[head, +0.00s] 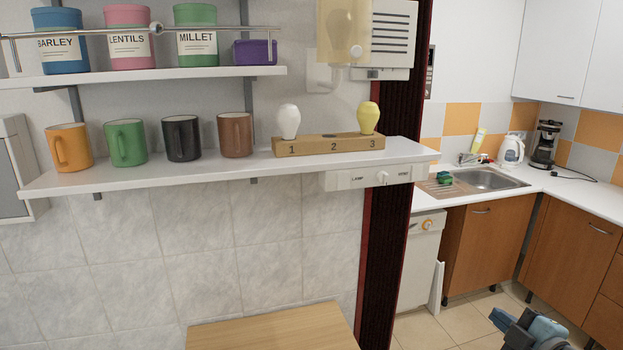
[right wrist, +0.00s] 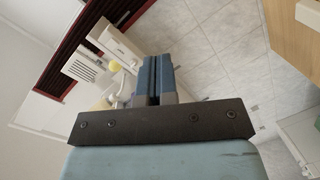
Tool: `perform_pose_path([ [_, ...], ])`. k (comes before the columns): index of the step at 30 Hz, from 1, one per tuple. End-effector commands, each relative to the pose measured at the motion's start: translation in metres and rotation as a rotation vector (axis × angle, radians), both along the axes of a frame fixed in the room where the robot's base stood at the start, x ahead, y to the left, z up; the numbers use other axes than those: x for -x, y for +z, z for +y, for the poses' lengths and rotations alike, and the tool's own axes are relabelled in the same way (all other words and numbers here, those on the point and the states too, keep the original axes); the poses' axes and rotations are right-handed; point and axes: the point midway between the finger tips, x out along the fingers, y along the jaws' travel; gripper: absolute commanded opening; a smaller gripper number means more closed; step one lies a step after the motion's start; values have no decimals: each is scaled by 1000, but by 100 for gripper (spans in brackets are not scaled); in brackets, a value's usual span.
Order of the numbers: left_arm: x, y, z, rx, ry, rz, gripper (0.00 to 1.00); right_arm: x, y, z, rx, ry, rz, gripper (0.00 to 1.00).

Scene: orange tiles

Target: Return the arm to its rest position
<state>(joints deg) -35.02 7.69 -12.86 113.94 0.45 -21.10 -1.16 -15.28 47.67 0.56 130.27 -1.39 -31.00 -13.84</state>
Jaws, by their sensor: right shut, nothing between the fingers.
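My right gripper (head: 502,318) shows at the bottom right corner of the head view, over the tiled floor and apart from everything. In the right wrist view its two blue fingers (right wrist: 154,75) are together with nothing between them. The rest of my right arm is mostly cut off by the frame edge. My left gripper is in neither view.
A shelf (head: 215,169) carries several mugs and a numbered wooden block (head: 325,145) with a white bulb (head: 288,121) at 1 and a yellow bulb (head: 368,117) at 3. A wooden surface (head: 275,330) stands below. Kitchen cabinets (head: 570,245) stand at right.

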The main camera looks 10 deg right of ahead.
Motion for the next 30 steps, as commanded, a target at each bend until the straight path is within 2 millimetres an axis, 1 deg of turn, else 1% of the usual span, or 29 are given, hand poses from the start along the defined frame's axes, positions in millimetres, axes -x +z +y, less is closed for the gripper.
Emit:
perform_pose_path([
  [1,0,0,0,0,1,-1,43,8,-37,7,-80,-15,58,0],
  [2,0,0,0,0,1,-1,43,14,-58,13,-129,-23,91,0],
  [3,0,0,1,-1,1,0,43,23,-86,21,-195,-35,136,0],
  [4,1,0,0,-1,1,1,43,30,-107,28,-245,-46,170,0],
  [5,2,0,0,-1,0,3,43,38,-128,37,-295,-56,203,0],
  [6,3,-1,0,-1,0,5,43,50,-154,48,-360,-71,247,0],
  [8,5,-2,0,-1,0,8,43,70,-190,69,-459,-95,310,0],
  [9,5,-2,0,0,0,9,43,83,-213,84,-523,-112,350,0],
  [11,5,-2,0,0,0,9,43,104,-242,108,-615,-137,406,0],
  [12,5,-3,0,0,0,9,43,118,-259,123,-671,-155,441,0],
  [15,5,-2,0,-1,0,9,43,147,-290,159,-792,-191,509,0],
  [18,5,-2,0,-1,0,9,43,167,-308,186,-872,-219,555,0],
  [19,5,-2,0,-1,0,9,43,171,-312,191,-890,-225,564,0],
  [21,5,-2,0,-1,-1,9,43,177,-317,200,-917,-234,577,0],
  [23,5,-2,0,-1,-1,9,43,180,-319,203,-928,-237,583,0],
  [30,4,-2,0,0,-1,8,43,180,-319,204,-928,-238,584,0],
])
